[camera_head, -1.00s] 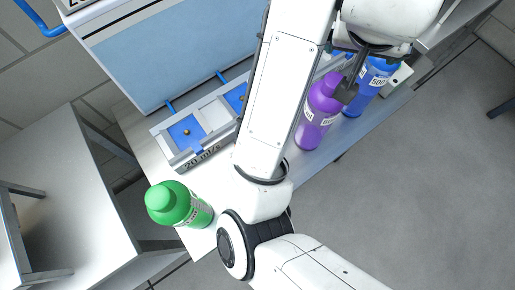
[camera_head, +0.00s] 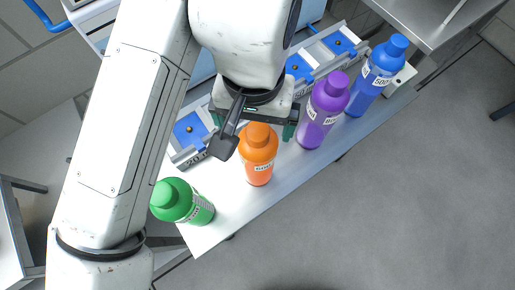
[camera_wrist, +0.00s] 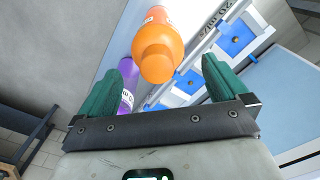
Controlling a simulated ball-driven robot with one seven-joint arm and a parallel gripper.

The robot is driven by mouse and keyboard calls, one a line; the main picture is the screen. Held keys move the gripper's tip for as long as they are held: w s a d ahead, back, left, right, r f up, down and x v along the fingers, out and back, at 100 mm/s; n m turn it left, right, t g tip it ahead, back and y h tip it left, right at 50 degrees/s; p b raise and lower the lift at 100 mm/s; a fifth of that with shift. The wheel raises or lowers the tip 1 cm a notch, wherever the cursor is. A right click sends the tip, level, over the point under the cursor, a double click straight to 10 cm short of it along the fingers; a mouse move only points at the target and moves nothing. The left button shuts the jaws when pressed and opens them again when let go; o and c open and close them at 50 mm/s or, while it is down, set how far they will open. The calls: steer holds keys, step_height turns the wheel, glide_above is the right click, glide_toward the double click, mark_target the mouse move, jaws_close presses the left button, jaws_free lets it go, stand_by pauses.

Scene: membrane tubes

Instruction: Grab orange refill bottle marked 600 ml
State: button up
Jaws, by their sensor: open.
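The orange bottle (camera_head: 258,160) stands on the bench between the green and purple bottles in the head view. Its label is too small to read for certain. In the wrist view the orange bottle (camera_wrist: 158,48) lies ahead, between and beyond the two green fingertips. My gripper (camera_head: 258,128) is open and empty, above and just behind the orange bottle in the head view. In the wrist view, the fingers of my gripper (camera_wrist: 167,85) are wide apart, with clear space between each finger and the bottle.
A purple bottle (camera_head: 323,110) stands close to the right, with a blue bottle (camera_head: 376,75) beyond it. A green bottle (camera_head: 182,203) stands at left. Behind is a grey rack with blue panels (camera_head: 299,66). The bench's front strip (camera_head: 240,210) is clear.

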mark_target(258, 130)
steer(key=shift+w+d+f+p, duration=0.15)
steer(key=shift+f+p, duration=0.1)
steer(key=shift+f, duration=1.15)
steer(key=shift+d+f+p, duration=0.1)
steer(key=shift+f+p, duration=0.15)
steer(key=shift+f, duration=1.1)
steer(key=c, duration=1.3)
